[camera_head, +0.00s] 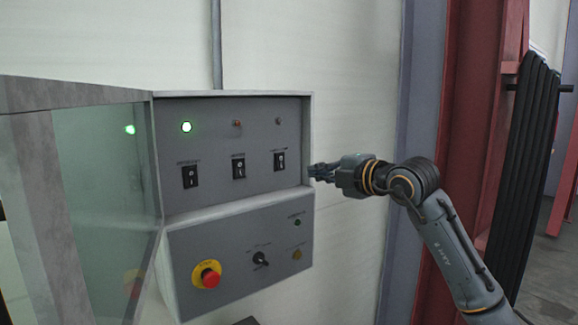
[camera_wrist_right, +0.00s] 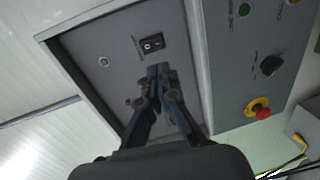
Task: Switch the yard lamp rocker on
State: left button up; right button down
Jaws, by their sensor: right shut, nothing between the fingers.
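Three black rockers sit in a row on the grey upper panel. Their labels are too small to read, so I cannot confirm which is the yard lamp's. The rightmost rocker (camera_head: 280,161) also shows in the right wrist view (camera_wrist_right: 151,44), just beyond the fingertips. The lamp above it (camera_head: 278,121) is grey and unlit. My right gripper (camera_head: 313,170) is shut and empty, to the right of that rocker in the head view. In the wrist view its closed fingertips (camera_wrist_right: 159,70) show in front of the panel; contact cannot be told. My left gripper is out of view.
The left rocker (camera_head: 190,176) has a lit green lamp (camera_head: 186,127); the middle rocker (camera_head: 239,167) has a dull reddish lamp (camera_head: 237,124). Below are a red emergency stop (camera_head: 210,277) and a black selector knob (camera_head: 260,258). A red column (camera_head: 468,130) stands at right.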

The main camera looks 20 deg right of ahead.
aim_at(282, 168)
jog(key=p+x, duration=0.4)
jog(key=x, duration=0.6)
jog(key=shift+r, duration=0.2)
jog(key=shift+w+a+f, duration=0.2)
jog(key=shift+w, duration=0.25)
